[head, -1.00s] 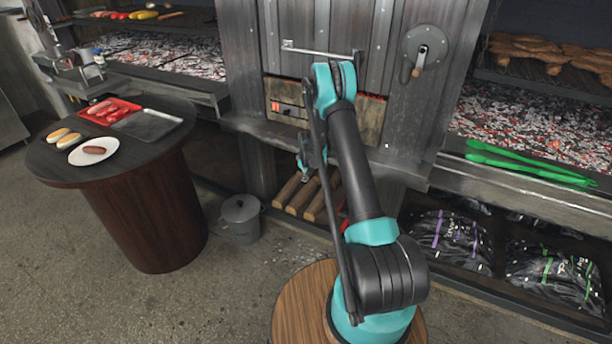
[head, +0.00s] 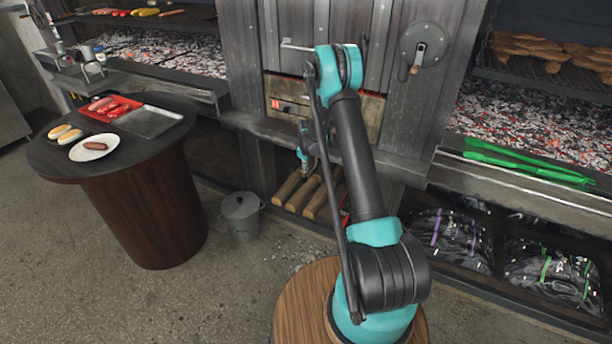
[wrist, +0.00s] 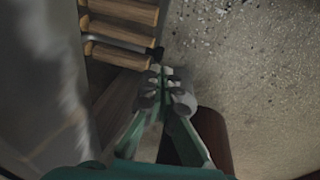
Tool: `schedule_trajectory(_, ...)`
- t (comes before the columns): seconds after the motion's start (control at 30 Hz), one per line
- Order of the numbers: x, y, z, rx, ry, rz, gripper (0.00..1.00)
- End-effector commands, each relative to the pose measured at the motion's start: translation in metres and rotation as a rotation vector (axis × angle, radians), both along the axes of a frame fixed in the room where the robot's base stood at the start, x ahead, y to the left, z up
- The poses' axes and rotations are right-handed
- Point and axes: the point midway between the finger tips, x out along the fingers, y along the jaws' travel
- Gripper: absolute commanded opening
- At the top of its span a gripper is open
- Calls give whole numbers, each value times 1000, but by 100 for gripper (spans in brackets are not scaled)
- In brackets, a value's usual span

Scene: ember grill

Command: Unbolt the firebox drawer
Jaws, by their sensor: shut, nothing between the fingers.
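The firebox drawer (head: 368,113) is the weathered panel low in the central grill housing, partly hidden behind my arm. A small red patch (head: 275,104) and a dark metal bolt (head: 291,108) show on its left part; how far the bolt is thrown is too small to tell. My gripper (head: 304,174) hangs below and in front of the drawer, near the logs, apart from the bolt. In the wrist view my gripper (wrist: 164,72) points down with its fingers together and nothing held. The drawer is not visible in the wrist view.
Split logs (head: 313,194) lie under the housing ledge (head: 250,124), close to my gripper. A lidded grey bucket (head: 240,213) stands on the floor to the left. A round table (head: 150,150) with plates and trays is further left. A crank wheel (head: 424,45) is at upper right.

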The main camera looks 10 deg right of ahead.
Motion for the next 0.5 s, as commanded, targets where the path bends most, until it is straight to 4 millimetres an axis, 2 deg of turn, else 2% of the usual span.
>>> schedule_trajectory(0.03, -3, 0, 11, 0, 0, 0, 0)
schedule_trajectory(0.2, -10, -1, 41, 0, 0, 0, 0)
schedule_trajectory(0.5, -16, -2, 71, 1, -1, 1, 0)
